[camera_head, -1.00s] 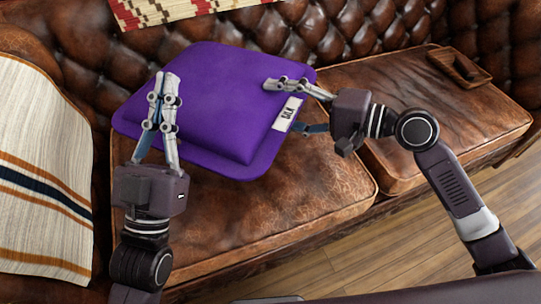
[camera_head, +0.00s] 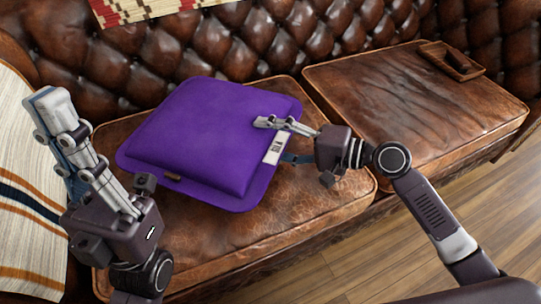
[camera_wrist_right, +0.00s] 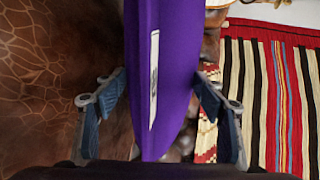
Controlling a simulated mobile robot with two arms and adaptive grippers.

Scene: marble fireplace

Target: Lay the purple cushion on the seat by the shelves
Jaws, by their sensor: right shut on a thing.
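The purple cushion (camera_head: 205,135) is over the left seat (camera_head: 300,205) of a brown leather sofa, tilted. I cannot tell whether it touches the seat. A white label and a small brown tab show on it. My right gripper (camera_head: 274,140) is shut on its right edge by the label, one finger above and one below. In the right wrist view the cushion (camera_wrist_right: 158,50) stands edge-on between the fingers. My left gripper (camera_head: 58,135) is apart from the cushion, to its left. Its fingers overlap in the view, so its opening is unclear. No shelves are in view.
The right seat (camera_head: 410,90) is bare except for a small brown wooden tray-like object (camera_head: 452,60) near its back. A striped cream cloth (camera_head: 25,190) hangs at the left. A red patterned textile (camera_head: 140,10) lies at the top. Wooden floor (camera_head: 440,225) is free in front.

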